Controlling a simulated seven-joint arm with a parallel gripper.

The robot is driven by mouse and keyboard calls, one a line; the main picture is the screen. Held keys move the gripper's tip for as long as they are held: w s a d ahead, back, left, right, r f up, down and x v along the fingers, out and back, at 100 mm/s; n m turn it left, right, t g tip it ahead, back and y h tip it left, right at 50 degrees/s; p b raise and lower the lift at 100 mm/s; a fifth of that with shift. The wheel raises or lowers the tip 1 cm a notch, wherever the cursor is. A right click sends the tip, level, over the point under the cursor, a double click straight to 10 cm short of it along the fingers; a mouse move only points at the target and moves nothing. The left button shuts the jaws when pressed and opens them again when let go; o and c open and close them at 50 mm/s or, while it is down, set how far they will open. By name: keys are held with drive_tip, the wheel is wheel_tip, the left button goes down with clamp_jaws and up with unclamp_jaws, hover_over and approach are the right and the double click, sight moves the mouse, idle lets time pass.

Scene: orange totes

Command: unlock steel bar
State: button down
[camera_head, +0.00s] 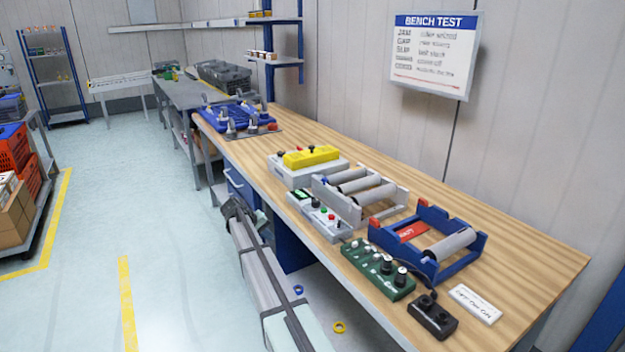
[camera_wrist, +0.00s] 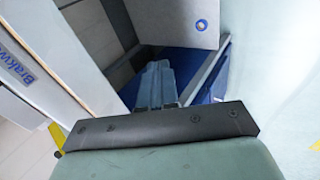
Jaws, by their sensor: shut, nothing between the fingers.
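I cannot tell for sure which thing is the steel bar. In the head view, a grey cylinder (camera_head: 451,243) lies in a blue cradle (camera_head: 478,250) with red parts on the wooden bench. Behind it, several grey rollers (camera_head: 367,190) lie across a pale grey frame (camera_head: 345,205). My gripper (camera_wrist: 160,68) shows in the wrist view with its pale fingers together and nothing between them. It points at dark blue and grey surfaces, away from the bench-top items.
The wooden bench (camera_head: 540,255) also holds a green knob box (camera_head: 377,270), a black box (camera_head: 433,316), a button box (camera_head: 322,219), a yellow-topped unit (camera_head: 311,160) and a blue fixture (camera_head: 238,117). A yellow ring (camera_head: 339,327) lies below.

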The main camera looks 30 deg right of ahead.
drive_tip(key=w+d+r+m+g+h, duration=0.1)
drive_tip(key=w+d+r+h, duration=0.3)
drive_tip(key=r, duration=0.4)
drive_tip(key=w+d+r+m+g+h, duration=0.1)
drive_tip(key=w+d+r+h, duration=0.1)
drive_tip(key=w+d+r, duration=0.35)
wheel_tip(320, 180, up, 7)
drive_tip(key=s+a+m+g+h, duration=0.1)
drive_tip(key=s+m+g+h, duration=0.1)
drive_tip(key=g, duration=0.1)
drive_tip(key=shift+s+g, duration=0.3)
drive_tip(key=shift+d, duration=0.15)
drive_tip(key=x, duration=1)
drive_tip(key=shift+s+d+f, duration=0.1)
drive_tip(key=shift+s+d, duration=0.05)
drive_tip(key=shift+s, duration=0.4)
drive_tip(key=shift+s+d+f, duration=0.1)
drive_tip(key=shift+s+d, duration=0.1)
drive_tip(key=shift+s, duration=0.35)
drive_tip(key=shift+s+d+f, duration=0.2)
drive_tip(key=shift+s+d, duration=0.25)
drive_tip(key=shift+s, duration=0.2)
drive_tip(key=shift+s, duration=0.1)
